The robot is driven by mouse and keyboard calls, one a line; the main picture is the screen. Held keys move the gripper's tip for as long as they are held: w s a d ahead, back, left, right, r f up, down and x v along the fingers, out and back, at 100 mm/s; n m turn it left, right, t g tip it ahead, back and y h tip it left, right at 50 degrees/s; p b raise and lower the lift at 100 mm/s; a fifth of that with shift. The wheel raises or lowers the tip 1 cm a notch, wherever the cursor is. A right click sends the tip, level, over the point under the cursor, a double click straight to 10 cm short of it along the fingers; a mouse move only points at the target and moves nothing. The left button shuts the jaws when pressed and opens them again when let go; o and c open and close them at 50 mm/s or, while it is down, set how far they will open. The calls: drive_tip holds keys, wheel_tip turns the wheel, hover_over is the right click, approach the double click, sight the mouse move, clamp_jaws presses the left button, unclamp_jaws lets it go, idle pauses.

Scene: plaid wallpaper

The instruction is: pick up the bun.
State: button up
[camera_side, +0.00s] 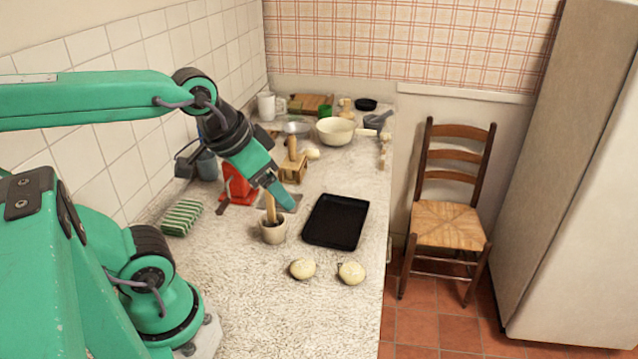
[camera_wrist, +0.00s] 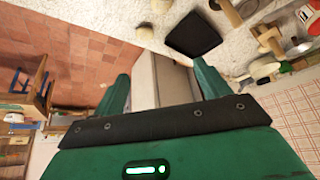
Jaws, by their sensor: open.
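Two pale round buns lie on the counter near its front right edge in the side view, a left bun (camera_side: 303,268) and a right bun (camera_side: 351,273). A pale bun-like shape (camera_wrist: 145,32) shows near the counter edge at the top of the wrist view. My gripper (camera_side: 287,203) is above the counter, over the area by the mortar and the tray, beyond and above the buns. It is apart from both buns. In the wrist view my gripper (camera_wrist: 162,85) has its two green fingers spread, with nothing between them.
A black tray (camera_side: 336,222) lies behind the buns. A mortar with a wooden pestle (camera_side: 273,231) stands to its left. A green striped cloth (camera_side: 182,217), a red scale-like object (camera_side: 238,184) and a cream pan (camera_side: 336,131) are farther off. The counter's near part is clear.

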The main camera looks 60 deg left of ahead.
drive_tip(key=shift+w, duration=0.1)
drive_tip(key=m+g, duration=0.5)
drive_tip(key=m, duration=1)
hover_over(352, 266)
drive_tip(key=f, duration=1.6)
drive_tip(key=shift+s, duration=0.35)
drive_tip(key=shift+w+f+m, duration=0.15)
drive_tip(key=shift+f+m, duration=0.15)
drive_tip(key=shift+f, duration=1.4)
drive_tip(key=shift+f, duration=0.1)
drive_tip(key=shift+w+f, duration=0.2)
drive_tip(key=shift+f, duration=2.25)
drive_tip(key=shift+c, duration=0.4)
